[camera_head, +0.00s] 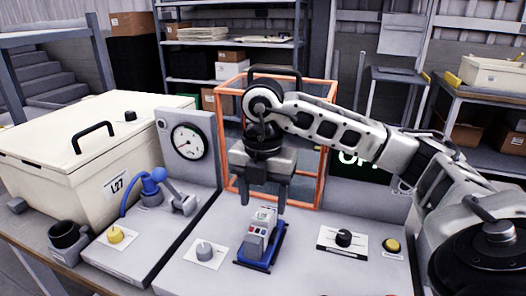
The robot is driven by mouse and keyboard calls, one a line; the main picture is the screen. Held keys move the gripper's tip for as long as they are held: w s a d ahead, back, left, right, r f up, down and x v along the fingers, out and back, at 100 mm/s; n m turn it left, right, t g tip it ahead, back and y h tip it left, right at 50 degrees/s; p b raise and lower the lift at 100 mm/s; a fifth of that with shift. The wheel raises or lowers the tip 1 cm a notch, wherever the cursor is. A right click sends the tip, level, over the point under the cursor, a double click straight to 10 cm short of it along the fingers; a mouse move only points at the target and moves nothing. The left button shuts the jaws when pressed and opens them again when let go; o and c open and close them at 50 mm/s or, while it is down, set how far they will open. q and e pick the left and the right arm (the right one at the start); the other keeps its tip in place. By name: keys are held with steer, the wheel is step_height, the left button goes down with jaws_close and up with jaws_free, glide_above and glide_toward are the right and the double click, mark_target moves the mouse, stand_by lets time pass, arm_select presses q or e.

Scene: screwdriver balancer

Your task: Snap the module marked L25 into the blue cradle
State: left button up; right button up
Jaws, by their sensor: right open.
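A blue cradle (273,248) lies on the light grey bench panel in the middle front. A grey module (255,243) with a pale label on its far end and small coloured marks sits at the cradle, within its blue rails. I cannot read its marking, nor tell whether it is fully seated. My right gripper (263,201) points down just above the module's far end, with its two fingers apart on either side. It is open and holds nothing. My left gripper is not in view.
An orange frame (226,172) stands right behind my right gripper. A grey knob (205,251), a black knob (344,238) and a yellow button (391,246) flank the cradle.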

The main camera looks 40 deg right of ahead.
step_height(320, 180, up, 12)
steer(key=p, duration=0.3)
steer(key=shift+f+p, duration=0.2)
steer(key=shift+p, duration=0.2)
